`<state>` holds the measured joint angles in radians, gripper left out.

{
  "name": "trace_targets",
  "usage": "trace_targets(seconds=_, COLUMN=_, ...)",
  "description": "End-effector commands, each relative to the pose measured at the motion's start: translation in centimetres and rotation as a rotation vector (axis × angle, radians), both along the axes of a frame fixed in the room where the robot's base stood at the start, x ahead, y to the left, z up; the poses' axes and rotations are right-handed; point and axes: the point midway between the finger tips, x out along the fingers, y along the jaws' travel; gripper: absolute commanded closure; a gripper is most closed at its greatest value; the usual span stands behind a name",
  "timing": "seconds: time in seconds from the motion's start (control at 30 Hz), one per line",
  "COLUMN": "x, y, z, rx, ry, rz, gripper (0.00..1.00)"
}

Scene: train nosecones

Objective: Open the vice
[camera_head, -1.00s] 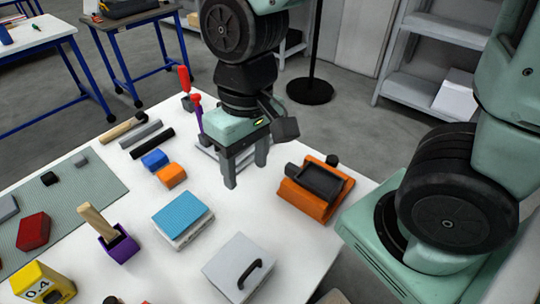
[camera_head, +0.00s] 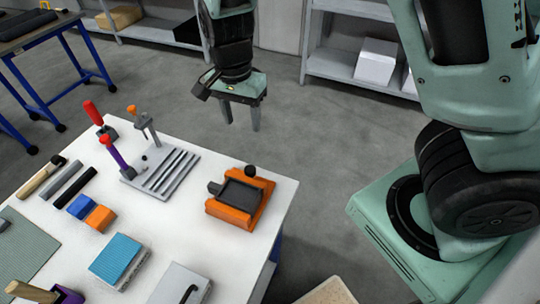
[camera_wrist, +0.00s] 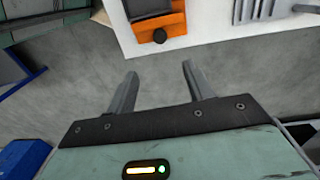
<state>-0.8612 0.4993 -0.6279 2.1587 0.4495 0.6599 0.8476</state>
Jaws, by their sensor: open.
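The vice (camera_head: 231,214) is an orange block with a dark sliding part on top. It sits near the right corner of the white table. Its black knob (camera_head: 250,171) is at its far end; whether the vice is open or closed I cannot tell. My gripper (camera_head: 242,126) is open and empty, fingers pointing down, beyond the table's far edge and past the knob. In the wrist view the vice (camera_wrist: 165,24) is at the top, partly cut off, with its knob (camera_wrist: 159,36) ahead of and apart from my open fingers (camera_wrist: 159,70).
A grey grooved plate (camera_head: 165,172) with a grey and orange clamp post (camera_head: 146,127) stands left of the vice. A blue pad (camera_head: 117,258) and a grey lidded box (camera_head: 178,284) are nearer. Beyond the table is open floor, with shelves at the back.

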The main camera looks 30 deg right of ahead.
Motion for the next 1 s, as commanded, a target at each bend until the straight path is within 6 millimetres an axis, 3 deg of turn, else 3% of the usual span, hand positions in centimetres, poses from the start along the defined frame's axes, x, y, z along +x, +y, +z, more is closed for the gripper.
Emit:
trace_targets(seconds=0.17, x=-0.1, y=-0.2, z=-2.1, rx=-0.003, ry=0.003, rz=-0.005, gripper=0.48)
trace_targets(seconds=0.7, x=-0.5, y=-0.5, z=-13.1, rx=-0.002, ry=0.004, rz=-0.002, gripper=0.48)
trace_targets(seconds=1.0, x=-0.6, y=-0.5, z=-16.8, rx=0.000, ry=0.002, rz=-0.001, gripper=0.48)
